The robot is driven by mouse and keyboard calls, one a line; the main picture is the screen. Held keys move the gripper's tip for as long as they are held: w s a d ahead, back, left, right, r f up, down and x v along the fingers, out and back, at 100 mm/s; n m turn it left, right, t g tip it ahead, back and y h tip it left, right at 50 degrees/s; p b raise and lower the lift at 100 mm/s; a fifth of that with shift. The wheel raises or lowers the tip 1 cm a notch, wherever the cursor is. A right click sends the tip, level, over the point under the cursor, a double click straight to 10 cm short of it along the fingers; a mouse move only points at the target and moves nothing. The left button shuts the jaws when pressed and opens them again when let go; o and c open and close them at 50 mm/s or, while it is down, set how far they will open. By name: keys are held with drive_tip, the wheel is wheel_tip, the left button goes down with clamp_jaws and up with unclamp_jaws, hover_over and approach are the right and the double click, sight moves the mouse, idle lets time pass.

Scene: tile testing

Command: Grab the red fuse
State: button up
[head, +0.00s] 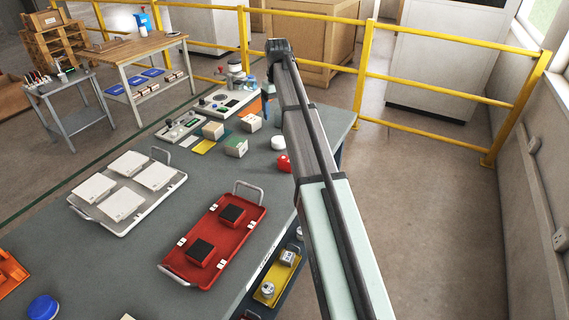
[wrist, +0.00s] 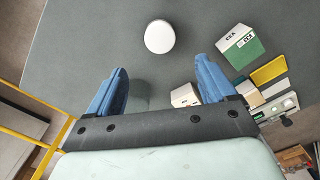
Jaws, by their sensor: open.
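A small red object (head: 283,163), which looks like the red fuse, stands on the grey bench top, partly behind my arm in the head view. It is not seen in the wrist view. A white round piece (head: 278,142) sits just beyond it; a white disc, likely the same piece, shows in the wrist view (wrist: 159,37), ahead of my fingers. In the head view my gripper (head: 266,108) hangs above the far end of the bench, mostly hidden by the arm.
A green and white box (wrist: 240,46) and a cream box (wrist: 184,96) lie near my right finger in the wrist view. A red tray (head: 226,241) with black blocks and a white tray (head: 84,208) with white boxes occupy the near bench. A yellow railing (head: 420,130) stands beyond.

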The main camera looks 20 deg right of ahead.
idle(0.4)
drive_tip(key=shift+o, duration=0.7)
drive_tip(key=m, duration=1.1)
hover_over(285, 158)
drive_tip(key=f, duration=0.6)
drive_tip(key=shift+s+d+f, duration=0.2)
drive_tip(key=shift+d+f, duration=0.2)
drive_tip(key=shift+w+a+f, duration=0.1)
drive_tip(key=shift+a+f, duration=0.1)
drive_tip(key=shift+f, duration=1.1)
drive_tip(key=shift+a+f, duration=0.15)
drive_tip(key=shift+f, duration=1.15)
drive_tip(key=c, duration=1.1)
